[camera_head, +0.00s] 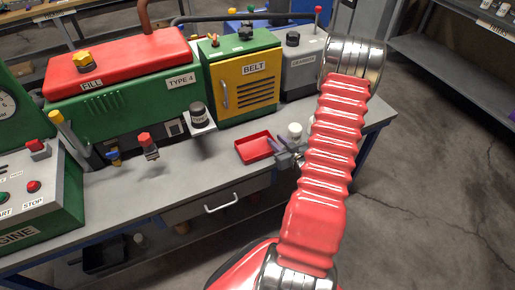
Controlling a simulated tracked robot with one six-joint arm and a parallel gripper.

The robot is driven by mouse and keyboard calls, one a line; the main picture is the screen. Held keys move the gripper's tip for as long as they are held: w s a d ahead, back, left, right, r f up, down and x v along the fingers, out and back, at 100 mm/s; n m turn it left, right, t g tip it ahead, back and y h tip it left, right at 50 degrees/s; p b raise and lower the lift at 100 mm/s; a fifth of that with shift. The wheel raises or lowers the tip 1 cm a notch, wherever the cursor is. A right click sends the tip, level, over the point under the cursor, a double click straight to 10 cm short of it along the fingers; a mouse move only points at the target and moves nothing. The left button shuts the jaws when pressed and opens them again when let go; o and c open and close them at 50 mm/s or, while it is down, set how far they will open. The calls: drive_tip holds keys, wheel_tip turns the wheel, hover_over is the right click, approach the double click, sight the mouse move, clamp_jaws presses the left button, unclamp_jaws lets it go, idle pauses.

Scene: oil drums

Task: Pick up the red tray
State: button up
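The red tray (243,154) is a small, shallow, square tray. It lies flat on the grey workbench top, in front of the yellow and green BELT cabinet. My gripper (282,151) is at the tray's right edge, low over the bench. Its grey fingers are small in view and partly hidden by my red ribbed arm. I cannot tell whether the fingers touch the tray's rim or are closed on it.
White round items (295,130) stand just behind my gripper. The BELT cabinet (240,84) and the GEARBOX unit (302,66) stand behind the tray. A dark-capped jar (198,113) is to its left. The bench top (200,160) is clear left of the tray. A drawer handle (221,204) sticks out below.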

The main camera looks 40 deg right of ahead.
drive_tip(key=x, duration=0.3)
drive_tip(key=shift+w+f, duration=0.1)
drive_tip(key=shift+f, duration=0.1)
idle(0.3)
clamp_jaws()
